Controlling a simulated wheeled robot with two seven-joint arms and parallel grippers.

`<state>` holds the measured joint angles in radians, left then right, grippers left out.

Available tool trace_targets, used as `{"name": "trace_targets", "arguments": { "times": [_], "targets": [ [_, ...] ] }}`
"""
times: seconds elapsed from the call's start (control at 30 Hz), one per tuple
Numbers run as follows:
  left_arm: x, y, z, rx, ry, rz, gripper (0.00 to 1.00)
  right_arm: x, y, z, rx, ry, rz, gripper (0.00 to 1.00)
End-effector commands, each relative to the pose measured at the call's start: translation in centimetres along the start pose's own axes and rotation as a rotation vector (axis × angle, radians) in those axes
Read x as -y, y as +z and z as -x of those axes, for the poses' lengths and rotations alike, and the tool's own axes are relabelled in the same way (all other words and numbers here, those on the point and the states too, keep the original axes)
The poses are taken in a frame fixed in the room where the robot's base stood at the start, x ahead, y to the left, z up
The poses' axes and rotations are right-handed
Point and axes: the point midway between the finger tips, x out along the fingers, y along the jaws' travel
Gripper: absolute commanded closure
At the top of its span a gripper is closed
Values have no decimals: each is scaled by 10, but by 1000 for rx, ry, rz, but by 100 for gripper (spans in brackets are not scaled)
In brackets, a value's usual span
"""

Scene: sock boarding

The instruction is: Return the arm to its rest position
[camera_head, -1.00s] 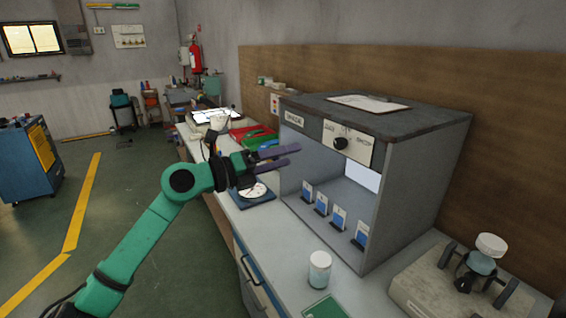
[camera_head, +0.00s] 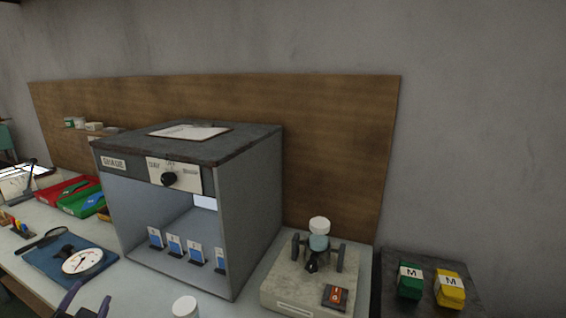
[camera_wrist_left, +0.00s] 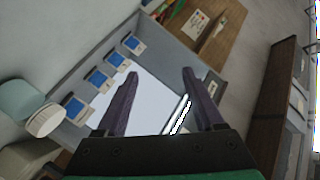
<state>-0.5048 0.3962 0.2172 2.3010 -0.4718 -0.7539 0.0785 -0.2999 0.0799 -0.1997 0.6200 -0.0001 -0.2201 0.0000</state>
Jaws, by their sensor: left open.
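My left gripper (camera_head: 90,296) shows only as two dark purple fingertips at the bottom left edge of the head view, in front of the blue mat with the dial gauge. In the left wrist view the gripper (camera_wrist_left: 160,62) has its two fingers spread apart with nothing between them. Beyond the fingers lies the grey open-front cabinet (camera_wrist_left: 90,55) with several blue-and-white cards inside. The rest of the left arm is hidden below the head view. My right gripper is in neither view.
The grey cabinet (camera_head: 250,190) stands on the bench. A white-lidded jar (camera_head: 185,306) is in front of it. A dial gauge (camera_head: 83,262) lies on a blue mat to the left. A beige device (camera_head: 290,288) and green and yellow blocks (camera_head: 410,284) stand to the right.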

Motion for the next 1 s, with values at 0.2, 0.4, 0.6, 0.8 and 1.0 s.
{"name": "trace_targets", "arguments": {
  "times": [0.2,0.4,0.6,0.8,1.0],
  "targets": [
    [-129,64,53,394,388,218,30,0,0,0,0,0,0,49],
    [-206,77,118,605,681,276,30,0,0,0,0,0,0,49],
    [-265,95,148,721,855,270,30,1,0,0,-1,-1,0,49],
    [-329,148,127,752,866,252,30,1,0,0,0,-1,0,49],
    [-401,235,128,796,883,224,30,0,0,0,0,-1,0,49]
  ]
}}
